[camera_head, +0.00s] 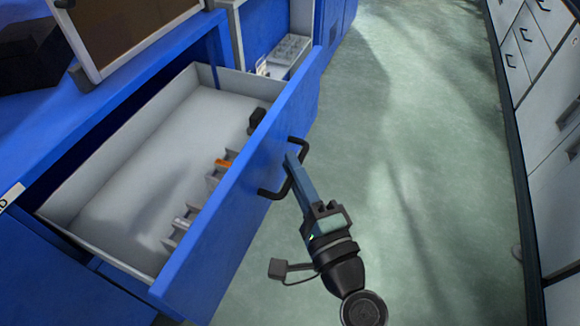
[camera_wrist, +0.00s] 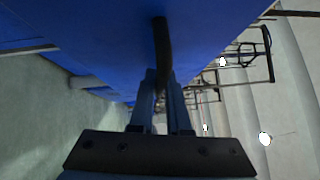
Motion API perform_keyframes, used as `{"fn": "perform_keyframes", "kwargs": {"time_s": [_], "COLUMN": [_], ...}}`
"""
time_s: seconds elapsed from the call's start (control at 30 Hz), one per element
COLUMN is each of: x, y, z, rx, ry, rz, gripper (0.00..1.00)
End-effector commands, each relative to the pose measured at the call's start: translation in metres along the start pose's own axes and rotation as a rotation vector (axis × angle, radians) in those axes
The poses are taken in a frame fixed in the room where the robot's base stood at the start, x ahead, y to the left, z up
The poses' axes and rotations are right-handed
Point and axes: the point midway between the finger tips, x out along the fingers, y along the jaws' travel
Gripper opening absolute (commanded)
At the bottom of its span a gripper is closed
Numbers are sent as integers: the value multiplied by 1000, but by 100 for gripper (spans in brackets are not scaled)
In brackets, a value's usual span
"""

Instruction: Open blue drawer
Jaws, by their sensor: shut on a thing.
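The blue drawer (camera_head: 232,205) stands well pulled out of the blue cabinet, with its pale grey inside showing in the head view. Its black bar handle (camera_head: 268,193) is on the outer side of the blue front. My gripper (camera_head: 293,163) is at that handle, with its fingers shut on the bar. In the wrist view the handle (camera_wrist: 161,45) runs down between the two fingertips (camera_wrist: 162,85), close to the blue drawer front (camera_wrist: 95,40). The part of the handle between the fingers is partly hidden.
The drawer holds small grey holders (camera_head: 180,232), an orange item (camera_head: 223,163) and a black item (camera_head: 257,118). A second compartment behind it holds a grey tray (camera_head: 290,50). Open green floor (camera_head: 430,150) lies right of the drawer. White cabinets (camera_head: 545,120) line the right side.

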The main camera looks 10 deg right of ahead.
Motion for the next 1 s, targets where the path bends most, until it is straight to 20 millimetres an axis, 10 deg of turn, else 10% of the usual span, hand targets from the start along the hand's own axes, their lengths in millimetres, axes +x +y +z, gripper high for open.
{"fn": "perform_keyframes", "kwargs": {"time_s": [0.2,0.23,0.4,0.77,1.0], "x": [0,0,0,-5,-45], "y": [1,1,0,1,2], "z": [1,1,1,0,-1], "rx": [1,1,0,0,2], "ry": [-3,-3,-2,0,4], "rz": [1,1,1,2,5], "gripper": [0,18,45,45,45]}}
